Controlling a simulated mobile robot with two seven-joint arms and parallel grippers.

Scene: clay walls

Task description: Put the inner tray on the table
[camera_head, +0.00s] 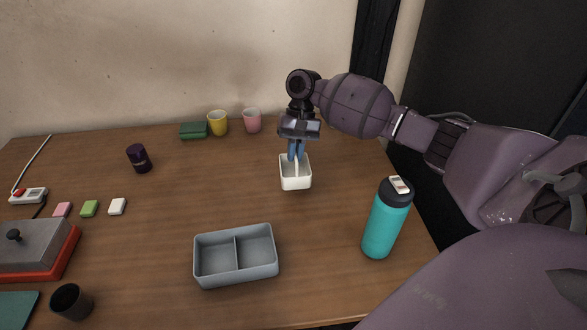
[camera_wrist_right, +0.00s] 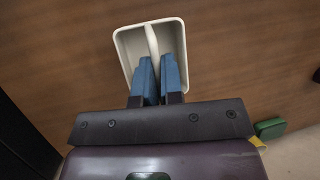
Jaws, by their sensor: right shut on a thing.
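The inner tray, which I take to be the small white tray (camera_head: 296,184), is upright at the middle right of the table (camera_head: 180,240). My right gripper (camera_head: 297,156) reaches down into it from above and is shut on its raised middle strip. In the right wrist view, the blue fingers (camera_wrist_right: 158,82) pinch the near part of that strip inside the white tray (camera_wrist_right: 124,49). I cannot tell whether its bottom touches the table. My left gripper is not in view.
A grey two-part tray (camera_head: 237,279) stands at the front middle. A teal bottle (camera_head: 382,230) is at the right. A yellow cup (camera_head: 217,124), pink cup (camera_head: 252,121) and green box (camera_head: 193,131) are at the back.

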